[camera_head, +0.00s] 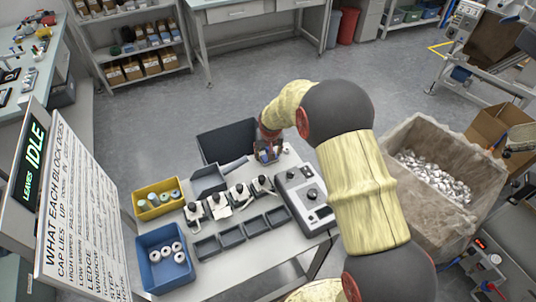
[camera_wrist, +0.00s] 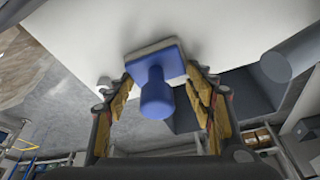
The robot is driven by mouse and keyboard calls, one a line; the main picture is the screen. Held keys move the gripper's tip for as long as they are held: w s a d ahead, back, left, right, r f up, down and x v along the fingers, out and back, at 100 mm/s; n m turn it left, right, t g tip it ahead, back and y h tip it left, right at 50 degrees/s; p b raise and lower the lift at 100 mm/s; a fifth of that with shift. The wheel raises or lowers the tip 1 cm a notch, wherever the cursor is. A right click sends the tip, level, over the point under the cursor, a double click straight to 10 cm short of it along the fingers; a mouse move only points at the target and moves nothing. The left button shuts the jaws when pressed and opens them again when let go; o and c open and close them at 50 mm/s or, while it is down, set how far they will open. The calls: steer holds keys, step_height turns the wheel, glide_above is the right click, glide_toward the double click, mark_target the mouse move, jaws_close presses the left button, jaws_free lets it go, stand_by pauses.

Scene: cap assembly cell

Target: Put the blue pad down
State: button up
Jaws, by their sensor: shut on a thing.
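The blue pad (camera_wrist: 157,90) has a square plate with a rounded knob. In the wrist view it sits between the two fingers of my gripper (camera_wrist: 158,85), which is shut on it. A pale layer shows on the plate's far face, close to a white surface; I cannot tell whether they touch. In the head view my gripper (camera_head: 268,155) is over the back right part of the worktable, beside the black bin, and the pad is mostly hidden there.
The worktable carries a yellow bin (camera_head: 158,212), a blue bin (camera_head: 152,238) with white rings, several clamp fixtures (camera_head: 220,200), grey trays (camera_head: 230,238) and a control box (camera_head: 298,190). A black bin (camera_head: 215,160) stands at the back. A large crate (camera_head: 395,195) of metal parts is at right.

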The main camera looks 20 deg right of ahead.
steer(key=shift+f, duration=0.1)
steer(key=o, duration=1.5)
steer(key=shift+o, duration=0.3)
